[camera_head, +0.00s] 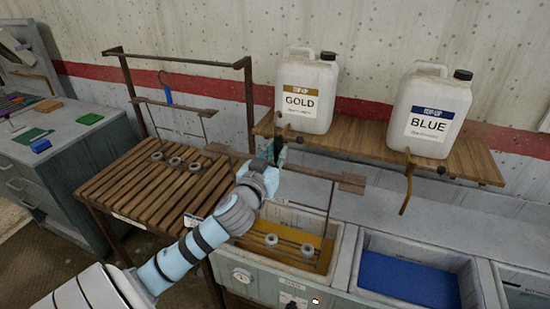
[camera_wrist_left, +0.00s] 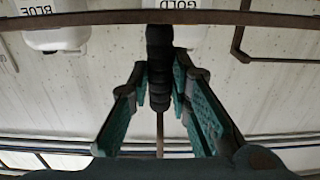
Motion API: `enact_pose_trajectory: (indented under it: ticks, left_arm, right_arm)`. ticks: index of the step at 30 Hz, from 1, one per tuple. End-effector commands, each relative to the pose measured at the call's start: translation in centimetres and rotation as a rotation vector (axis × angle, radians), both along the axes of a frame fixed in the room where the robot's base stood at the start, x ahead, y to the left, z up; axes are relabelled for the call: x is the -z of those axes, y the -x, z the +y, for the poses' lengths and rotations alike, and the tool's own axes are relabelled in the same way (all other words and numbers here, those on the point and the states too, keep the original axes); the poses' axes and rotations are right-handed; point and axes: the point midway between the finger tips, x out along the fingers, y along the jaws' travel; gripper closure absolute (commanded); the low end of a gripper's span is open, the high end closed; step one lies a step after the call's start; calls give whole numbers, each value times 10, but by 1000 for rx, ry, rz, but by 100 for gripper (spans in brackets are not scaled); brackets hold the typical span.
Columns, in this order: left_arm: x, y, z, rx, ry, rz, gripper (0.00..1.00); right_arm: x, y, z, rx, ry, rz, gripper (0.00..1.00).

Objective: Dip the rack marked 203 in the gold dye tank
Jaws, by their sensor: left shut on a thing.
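My left gripper (camera_head: 279,152) is shut on the dark ribbed grip (camera_wrist_left: 160,68) of a brown rack. The rack's crossbar (camera_head: 335,178) runs level above the gold tank (camera_head: 338,248), and its thin rods reach down into the tank opening. Grey rings (camera_head: 307,250) on its lower rods show against the gold dye (camera_head: 318,262); I cannot tell whether they touch the liquid. No number is readable on this rack. In the left wrist view the crossbar (camera_wrist_left: 90,18) spans the top. My right gripper is not in view.
A second rack (camera_head: 178,105) with a blue-tagged hook hangs from the rail over the slatted wooden stand (camera_head: 125,185). The blue dye tank (camera_head: 408,285) is right of the gold one. GOLD (camera_head: 307,92) and BLUE (camera_head: 430,112) jugs stand on a shelf with taps below.

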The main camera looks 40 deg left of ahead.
Motion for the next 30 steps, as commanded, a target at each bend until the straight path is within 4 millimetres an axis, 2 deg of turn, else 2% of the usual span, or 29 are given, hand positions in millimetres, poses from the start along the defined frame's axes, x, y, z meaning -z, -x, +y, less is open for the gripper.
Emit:
enact_pose_trajectory:
  ticks: [14, 20, 21, 24, 30]
  left_arm:
    - [-1, -59, 20, 1, 0, -5, 100]
    - [31, -59, 20, 2, -1, -3, 100]
    - [27, -59, 20, 2, -1, -3, 87]
    - [24, -59, 20, 2, -1, -3, 100]
    - [23, -59, 20, 2, -1, -3, 100]
  right_arm:
    - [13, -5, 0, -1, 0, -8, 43]
    - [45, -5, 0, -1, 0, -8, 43]
    - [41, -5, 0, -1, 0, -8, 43]
    - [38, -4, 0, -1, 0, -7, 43]
    - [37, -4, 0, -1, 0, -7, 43]
